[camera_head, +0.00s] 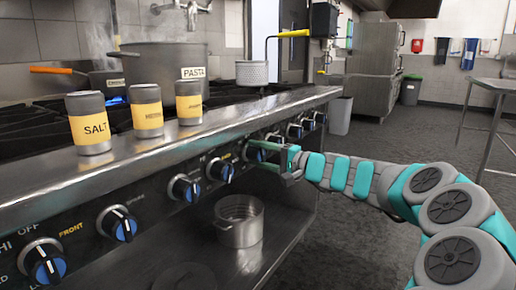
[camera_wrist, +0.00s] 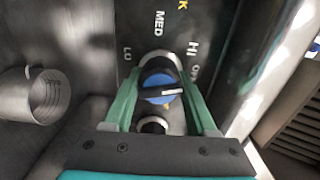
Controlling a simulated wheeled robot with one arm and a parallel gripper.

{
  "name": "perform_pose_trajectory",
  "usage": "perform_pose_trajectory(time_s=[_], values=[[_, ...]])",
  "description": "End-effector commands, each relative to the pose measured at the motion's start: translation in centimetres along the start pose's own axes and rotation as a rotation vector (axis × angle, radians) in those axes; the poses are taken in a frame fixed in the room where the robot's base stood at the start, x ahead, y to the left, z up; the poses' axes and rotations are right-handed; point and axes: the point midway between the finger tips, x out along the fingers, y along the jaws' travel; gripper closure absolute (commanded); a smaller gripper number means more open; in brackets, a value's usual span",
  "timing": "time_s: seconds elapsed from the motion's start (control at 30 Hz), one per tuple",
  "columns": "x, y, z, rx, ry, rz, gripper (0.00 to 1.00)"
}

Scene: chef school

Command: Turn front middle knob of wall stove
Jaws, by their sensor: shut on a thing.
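The stove's front panel (camera_head: 150,200) carries a row of black knobs with blue faces. My gripper (camera_head: 262,153) is at a knob (camera_head: 250,151) near the middle of the row. In the wrist view my gripper (camera_wrist: 158,98) has a green finger on each side of this blue-faced knob (camera_wrist: 160,84) and is shut on it. The knob's white pointer line lies nearly level across the picture. LO, MED, HI and OFF are printed around it. The label above is cut off except for a K, so I cannot tell whether this is the front middle knob.
Salt (camera_head: 90,128) and two other shakers stand on the stove's front ledge. A large pot (camera_head: 160,65) stands behind them. A steel pot (camera_head: 240,222) sits on the shelf below the knobs. Another knob (camera_wrist: 153,125) is close below the held one. Open floor lies to the right.

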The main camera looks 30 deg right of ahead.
Motion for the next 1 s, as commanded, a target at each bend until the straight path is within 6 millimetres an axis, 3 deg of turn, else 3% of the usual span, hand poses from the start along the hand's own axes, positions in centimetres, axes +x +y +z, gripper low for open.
perform_pose_trajectory(time_s=[0.43,1.0], values=[[0.02,-0.09,0.02,0.252,-0.001,0.0,0.98],[-0.01,0.19,-0.01,0.297,0.0,0.002,0.98]])
